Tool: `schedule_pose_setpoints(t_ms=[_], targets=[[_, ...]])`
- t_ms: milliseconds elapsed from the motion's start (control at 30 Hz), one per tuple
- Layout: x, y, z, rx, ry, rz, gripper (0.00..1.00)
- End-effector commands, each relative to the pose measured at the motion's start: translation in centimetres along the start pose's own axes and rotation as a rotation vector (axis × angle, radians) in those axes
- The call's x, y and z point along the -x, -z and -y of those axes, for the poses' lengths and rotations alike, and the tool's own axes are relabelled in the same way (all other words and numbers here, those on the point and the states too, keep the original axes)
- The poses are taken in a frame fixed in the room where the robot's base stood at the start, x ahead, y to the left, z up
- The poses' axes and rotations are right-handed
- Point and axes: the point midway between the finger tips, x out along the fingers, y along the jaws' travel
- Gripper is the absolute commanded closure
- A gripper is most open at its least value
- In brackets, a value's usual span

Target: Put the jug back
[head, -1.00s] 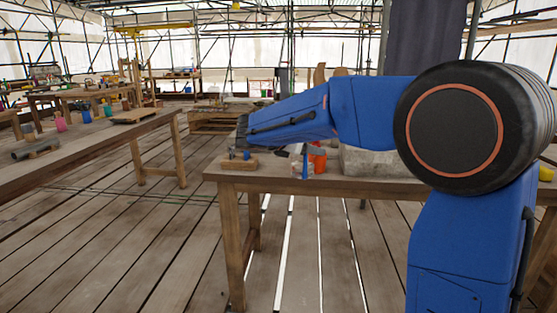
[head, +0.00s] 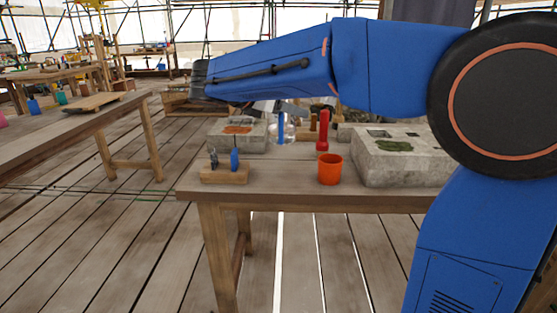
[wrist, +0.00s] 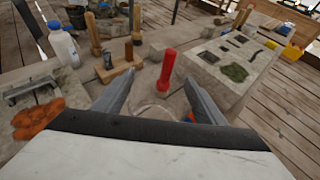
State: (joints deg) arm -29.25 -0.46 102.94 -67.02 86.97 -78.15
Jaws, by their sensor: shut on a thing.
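A clear jug (head: 283,131) with a blue part hangs under my gripper (head: 285,107) in the head view. It appears above the wooden table, though its exact height is hard to judge. In the wrist view, my gripper (wrist: 157,90) has a finger on each side of the jug's see-through round rim (wrist: 153,112). My gripper is shut on the jug. The jug's lower part is mostly hidden in the wrist view by my gripper's body.
The table (head: 290,197) holds an orange cup (head: 330,170), a red torch-like object (head: 323,131), a wooden tool holder (head: 224,175) and a large stone block (head: 405,160). A white bottle (wrist: 63,45) stands left in the wrist view. Bare tabletop lies between holder and cup.

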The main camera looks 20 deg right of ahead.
Motion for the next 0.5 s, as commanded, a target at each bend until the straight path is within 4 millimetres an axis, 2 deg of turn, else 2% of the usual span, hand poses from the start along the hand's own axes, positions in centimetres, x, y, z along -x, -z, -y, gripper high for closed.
schedule_pose_setpoints(t_ms=[300,500], targets=[[-1.8,4.4,0.0,0.003,0.002,0.000,0.68],[-2.4,5.6,0.0,0.000,0.000,0.000,0.68]])
